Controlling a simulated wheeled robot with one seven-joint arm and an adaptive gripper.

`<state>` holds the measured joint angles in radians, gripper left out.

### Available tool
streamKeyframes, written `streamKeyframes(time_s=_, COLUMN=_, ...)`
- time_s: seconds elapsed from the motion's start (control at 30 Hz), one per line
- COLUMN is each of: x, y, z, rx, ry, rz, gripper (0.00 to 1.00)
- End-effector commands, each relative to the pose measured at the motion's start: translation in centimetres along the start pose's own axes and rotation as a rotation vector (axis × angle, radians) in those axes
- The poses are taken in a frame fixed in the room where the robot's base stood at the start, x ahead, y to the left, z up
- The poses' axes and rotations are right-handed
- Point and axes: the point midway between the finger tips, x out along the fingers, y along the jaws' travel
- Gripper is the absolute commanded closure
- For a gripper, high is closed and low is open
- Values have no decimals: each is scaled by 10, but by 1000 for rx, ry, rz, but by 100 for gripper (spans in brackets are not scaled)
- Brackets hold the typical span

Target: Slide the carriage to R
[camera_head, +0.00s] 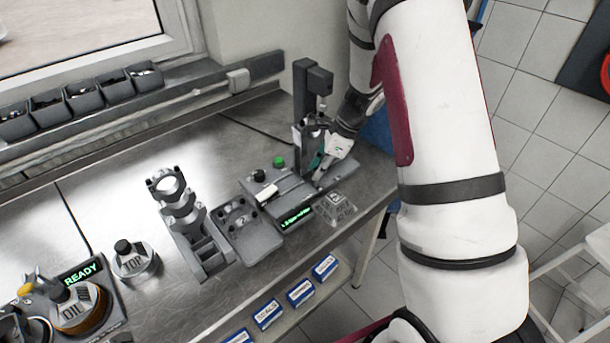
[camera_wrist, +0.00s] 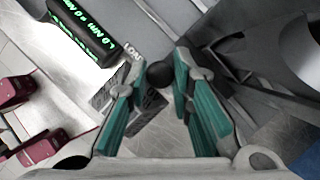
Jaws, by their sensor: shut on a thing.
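My gripper (camera_head: 320,168) is over the right part of the grey bench fixture (camera_head: 262,183), near the foot of its dark upright post (camera_head: 308,92). In the wrist view my gripper (camera_wrist: 160,84) has its two teal-padded fingers closed around a round dark knob (camera_wrist: 158,73). The knob appears to belong to the carriage, whose body is mostly hidden by my fingers. The fixture's display with green text (camera_head: 296,219) also shows in the wrist view (camera_wrist: 85,28). I cannot make out an R mark.
A grey block with a letter (camera_head: 338,208) sits at the bench's front edge, close to the fixture. A grey tray (camera_head: 250,232), a bearing stand (camera_head: 190,225) and a TOP-marked part (camera_head: 135,262) stand to the left. Small bins (camera_head: 85,97) line the wall.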

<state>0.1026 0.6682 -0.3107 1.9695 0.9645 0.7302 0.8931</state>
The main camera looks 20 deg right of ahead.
Motion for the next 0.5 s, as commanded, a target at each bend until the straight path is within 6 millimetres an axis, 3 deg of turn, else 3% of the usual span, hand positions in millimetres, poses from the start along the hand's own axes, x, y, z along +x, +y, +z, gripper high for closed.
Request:
streamKeyframes(time_s=0.43, x=-2, y=-6, z=-5, rx=-2, ry=0, rz=-1, gripper=100)
streamKeyframes(time_s=0.47, x=-2, y=-6, z=-5, rx=-2, ry=0, rz=-1, gripper=72)
streamKeyframes(time_s=0.5, x=-2, y=-6, z=-5, rx=-2, ry=0, rz=-1, gripper=63)
